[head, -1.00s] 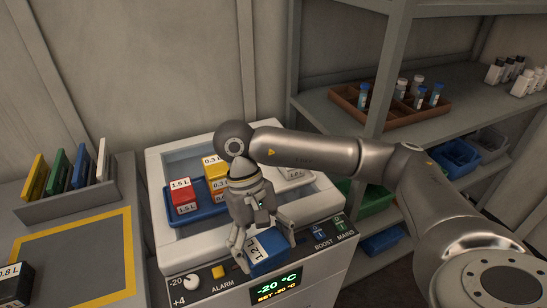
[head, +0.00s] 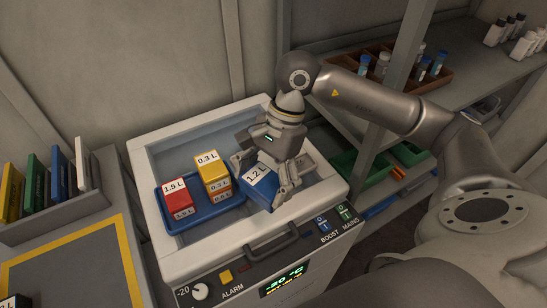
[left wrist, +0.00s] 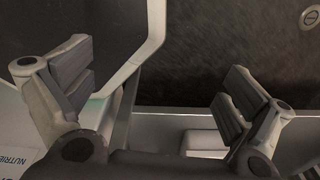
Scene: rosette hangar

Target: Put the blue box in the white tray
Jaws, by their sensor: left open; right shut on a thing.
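The blue box (head: 260,184), labelled 1.2 L, is held between the fingers of my right gripper (head: 263,178). It is over the right half of the open freezer well, just right of the blue tray; I cannot tell whether it touches anything below. A pale thing, perhaps the white tray (head: 304,164), shows at the right of the well, mostly hidden behind my right gripper. My left gripper (left wrist: 160,88) is open and empty in the left wrist view; it does not show in the head view.
A blue tray (head: 205,222) in the well holds a red box (head: 180,198) and a yellow box (head: 211,168) above an orange one. The freezer's raised rim and front handle (head: 270,243) surround the well. A shelf (head: 480,95) with a brown vial rack stands behind right.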

